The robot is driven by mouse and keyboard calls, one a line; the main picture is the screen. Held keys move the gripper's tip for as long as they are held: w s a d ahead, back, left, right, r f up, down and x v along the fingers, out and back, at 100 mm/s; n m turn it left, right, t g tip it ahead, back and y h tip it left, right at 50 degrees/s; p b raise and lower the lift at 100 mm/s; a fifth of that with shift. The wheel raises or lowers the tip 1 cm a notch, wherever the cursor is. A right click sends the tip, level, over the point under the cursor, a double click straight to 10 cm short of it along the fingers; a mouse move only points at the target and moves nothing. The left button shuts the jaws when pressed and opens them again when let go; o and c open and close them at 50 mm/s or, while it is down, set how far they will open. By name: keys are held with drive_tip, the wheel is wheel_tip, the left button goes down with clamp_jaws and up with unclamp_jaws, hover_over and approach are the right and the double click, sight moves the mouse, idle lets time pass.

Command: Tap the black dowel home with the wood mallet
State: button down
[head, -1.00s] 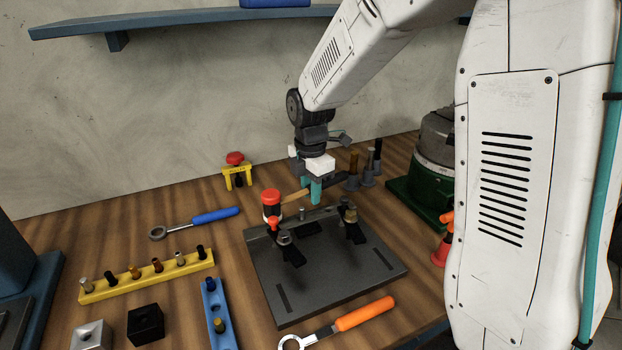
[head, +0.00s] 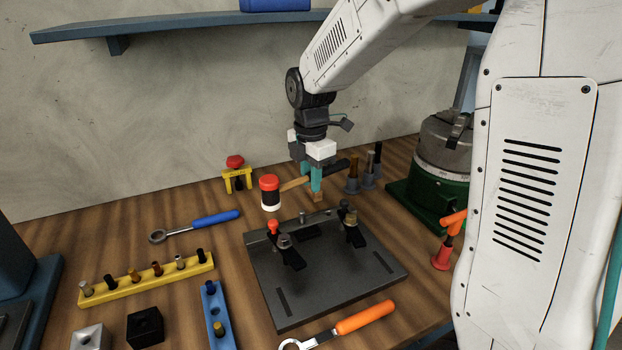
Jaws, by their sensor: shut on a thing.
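My gripper (head: 316,180) is shut on the handle of a mallet. The mallet (head: 269,192) has a red, black and white head and a wooden handle with a dark end. Its head hangs to the left of the fingers, above the back left edge of the dark fixture plate (head: 340,275), apart from it. Several black pegs show: black pegs (head: 200,256) stand in the yellow rack (head: 150,277), and a dark peg (head: 378,156) stands in a grey holder at the back. I cannot tell which is the black dowel to be tapped.
Clamps (head: 288,250) stand on the plate. A blue-handled wrench (head: 200,225) lies left, an orange-handled one (head: 350,323) in front. A black block (head: 145,326) and blue rack (head: 216,318) stand front left. A green-based machine (head: 430,180) stands right. The wall is behind.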

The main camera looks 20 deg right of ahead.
idle(0.3)
wheel_tip(320, 180, down, 5)
drive_tip(key=shift+r, duration=0.2)
drive_tip(key=shift+w+f, duration=0.1)
drive_tip(key=shift+f, duration=0.05)
drive_tip(key=shift+r, duration=2.15)
drive_tip(key=shift+r, duration=0.1)
